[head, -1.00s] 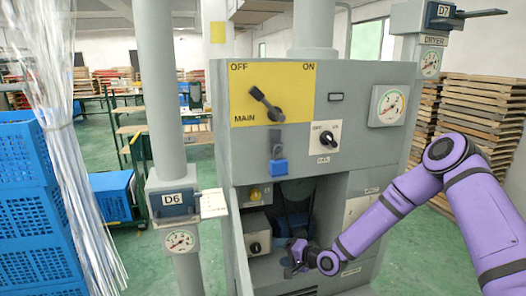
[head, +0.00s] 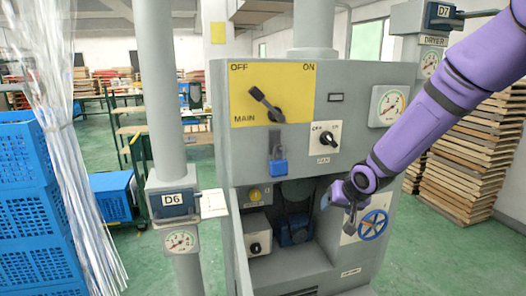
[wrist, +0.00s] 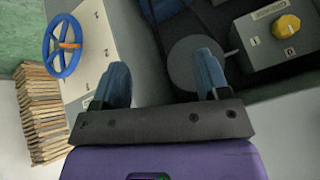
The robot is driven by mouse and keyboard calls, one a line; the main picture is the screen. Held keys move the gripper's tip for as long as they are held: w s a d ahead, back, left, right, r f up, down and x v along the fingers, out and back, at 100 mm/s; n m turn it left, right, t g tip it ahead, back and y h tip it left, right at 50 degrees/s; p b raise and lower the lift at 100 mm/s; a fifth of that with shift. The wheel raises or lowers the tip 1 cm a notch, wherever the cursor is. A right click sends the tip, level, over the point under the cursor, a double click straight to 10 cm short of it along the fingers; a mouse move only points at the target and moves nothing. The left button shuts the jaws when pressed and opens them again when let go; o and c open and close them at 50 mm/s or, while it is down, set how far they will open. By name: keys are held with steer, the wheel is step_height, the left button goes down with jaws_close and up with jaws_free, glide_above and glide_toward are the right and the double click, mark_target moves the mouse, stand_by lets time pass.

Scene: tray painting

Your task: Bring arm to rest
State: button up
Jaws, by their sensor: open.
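My purple arm (head: 430,105) reaches in from the upper right of the head view. My gripper (head: 336,212) is in front of the right part of the grey cabinet (head: 350,80), just left of a blue handwheel (head: 373,224). In the wrist view my gripper (wrist: 165,76) shows two blue fingers spread apart with nothing between them. The handwheel also shows at the upper left of the wrist view (wrist: 62,46), clear of the fingers.
The cabinet carries a main lever (head: 266,103), a blue padlock (head: 279,167) and a fan switch (head: 326,140). Its open recess holds a blue motor (head: 296,230). Pipe D6 (head: 160,90) and blue crates (head: 35,195) stand left; stacked trays (head: 475,160) stand right.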

steer(key=s+d+r+h, duration=0.2)
steer(key=s+d+r, duration=0.2)
steer(key=s+r, duration=0.65)
steer(key=s+d+r+h, duration=0.2)
steer(key=s+d+r, duration=0.2)
steer(key=s+r, duration=0.65)
steer(key=s+d+g+y, duration=0.1)
steer(key=s, duration=1.2)
steer(key=shift+y, duration=0.3)
steer(key=shift+c, duration=0.5)
